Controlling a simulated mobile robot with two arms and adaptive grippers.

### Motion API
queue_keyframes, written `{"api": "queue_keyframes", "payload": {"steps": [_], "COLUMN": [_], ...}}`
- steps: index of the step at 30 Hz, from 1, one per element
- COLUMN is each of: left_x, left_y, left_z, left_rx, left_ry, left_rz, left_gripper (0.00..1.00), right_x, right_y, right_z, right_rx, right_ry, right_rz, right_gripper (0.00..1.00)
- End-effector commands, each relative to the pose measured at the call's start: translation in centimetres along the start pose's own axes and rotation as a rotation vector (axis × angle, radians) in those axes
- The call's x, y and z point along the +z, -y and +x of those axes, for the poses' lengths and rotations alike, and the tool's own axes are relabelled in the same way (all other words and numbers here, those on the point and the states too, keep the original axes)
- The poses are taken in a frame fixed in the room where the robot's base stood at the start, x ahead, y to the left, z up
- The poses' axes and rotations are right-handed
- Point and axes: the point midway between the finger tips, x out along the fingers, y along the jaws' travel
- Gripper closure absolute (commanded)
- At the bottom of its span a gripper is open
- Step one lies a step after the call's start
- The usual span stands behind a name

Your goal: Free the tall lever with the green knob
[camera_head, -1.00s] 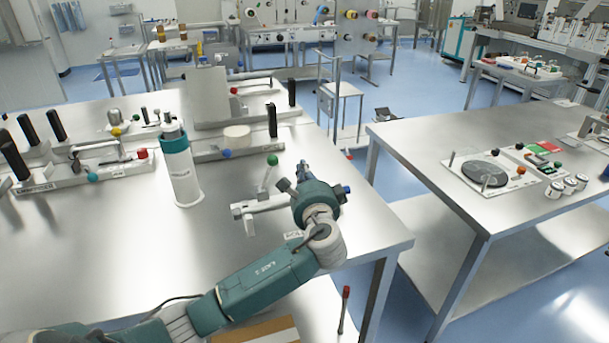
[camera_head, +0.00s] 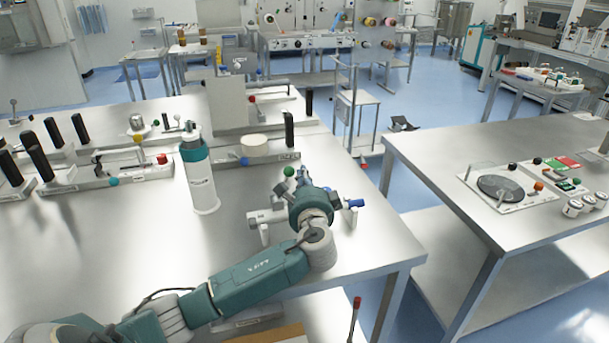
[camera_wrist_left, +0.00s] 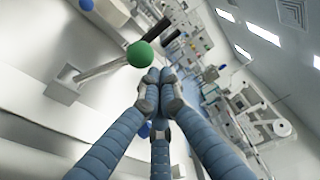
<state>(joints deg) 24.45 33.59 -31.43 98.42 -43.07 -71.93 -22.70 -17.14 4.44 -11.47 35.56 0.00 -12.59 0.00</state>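The tall lever's green knob (camera_head: 289,171) shows just above and left of my left gripper in the head view. Its white base (camera_head: 265,222) sits on the near table, and the gripper and wrist partly cover the lever. In the left wrist view the green knob (camera_wrist_left: 140,54) tops a pale rod (camera_wrist_left: 102,70) that rises at a slant from a slotted plate. My left gripper (camera_wrist_left: 160,76) has its blue fingers drawn together at the tips, with nothing seen between them. The tips appear beside the knob; contact cannot be told. My right gripper is not in view.
A white and teal canister (camera_head: 199,178) stands left of the lever. Rails with black handles and coloured knobs (camera_head: 113,181) lie farther left and behind. A red-tipped rod (camera_head: 356,310) stands near the front edge. A second table (camera_head: 440,160) is across a gap at right.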

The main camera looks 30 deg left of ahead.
Motion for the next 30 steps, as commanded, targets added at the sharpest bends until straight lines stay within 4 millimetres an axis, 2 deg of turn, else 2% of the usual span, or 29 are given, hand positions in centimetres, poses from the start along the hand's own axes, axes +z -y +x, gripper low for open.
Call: {"api": "queue_keyframes", "payload": {"steps": [20,30], "left_x": [1.3,3.1], "left_y": [0.5,0.8], "left_z": [-0.2,-0.5], "left_rx": [-0.020,-0.050], "left_ry": [0.003,0.003], "left_rz": [-0.116,-0.286], "left_gripper": [1.00,1.00], "right_x": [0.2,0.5], "right_y": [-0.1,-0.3], "right_z": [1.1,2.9], "right_rx": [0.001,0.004], "right_ry": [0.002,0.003], "right_rz": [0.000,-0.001], "right_gripper": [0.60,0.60]}}
